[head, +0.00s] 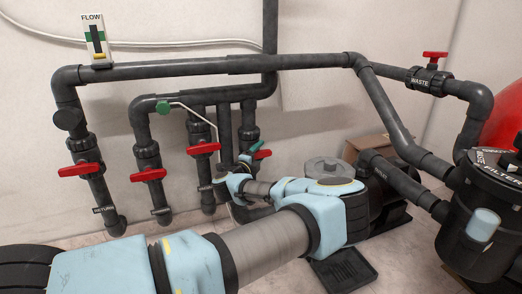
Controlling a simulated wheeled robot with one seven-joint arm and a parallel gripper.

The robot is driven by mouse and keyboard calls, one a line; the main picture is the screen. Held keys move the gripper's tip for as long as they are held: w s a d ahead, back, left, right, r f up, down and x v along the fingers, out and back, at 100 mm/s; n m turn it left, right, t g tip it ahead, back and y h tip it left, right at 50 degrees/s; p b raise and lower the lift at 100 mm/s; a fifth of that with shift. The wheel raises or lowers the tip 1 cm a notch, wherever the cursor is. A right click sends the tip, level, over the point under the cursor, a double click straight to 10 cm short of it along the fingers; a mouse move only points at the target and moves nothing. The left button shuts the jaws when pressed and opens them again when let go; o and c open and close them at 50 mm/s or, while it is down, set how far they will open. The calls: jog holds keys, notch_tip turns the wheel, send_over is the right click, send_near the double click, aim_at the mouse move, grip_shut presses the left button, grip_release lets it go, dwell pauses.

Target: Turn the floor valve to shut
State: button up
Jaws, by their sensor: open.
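A row of pipe valves stands along the wall. Red handles show on the far-left valve (80,169), the second valve (148,175) and the third valve (203,148). A fourth vertical pipe (248,118) stands to their right, its lower part partly hidden by my arm. The label on the far-left pipe reads RETURN; the other low labels are too small to read, so I cannot tell which is the floor valve. My gripper (248,160) is small in the view, open, beside the fourth pipe, right of the third handle. Whether it touches anything is unclear.
A waste valve (433,73) with a red handle is at the upper right. A flow gauge (95,40) stands on the top pipe. The pump (375,200) and black filter housing (485,215) stand on the right. A black tray (343,270) lies on the floor.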

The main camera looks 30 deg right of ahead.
jog(key=p+v, duration=0.2)
jog(key=v, duration=0.7)
jog(key=shift+w, duration=0.1)
